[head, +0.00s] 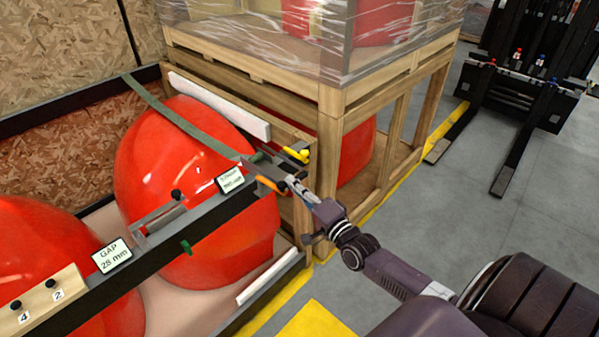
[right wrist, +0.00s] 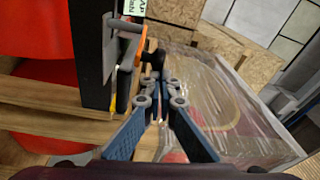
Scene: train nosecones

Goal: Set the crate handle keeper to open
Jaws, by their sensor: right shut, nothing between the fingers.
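An orange lever piece (head: 268,185) sits at the right end of the dark crate beam (head: 205,212), and I take it to be the handle keeper. It also shows in the right wrist view (right wrist: 142,45), with a black knob (right wrist: 153,62) at its lower end. A small label (head: 230,181) stands beside it; its text is too small to read. My right gripper (head: 288,181) is shut and empty, its fingertips close to the black knob. In the right wrist view the fingertips (right wrist: 172,85) are just below the knob; contact cannot be told. My left gripper is not in view.
Red nosecones (head: 185,150) sit in the crate under a green strap (head: 170,115). A yellow handle (head: 297,154) is just behind the lever. A wooden frame with a film-wrapped load (head: 330,102) stands behind. A forklift (head: 520,85) is at the right. Grey floor (head: 430,190) lies clear between.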

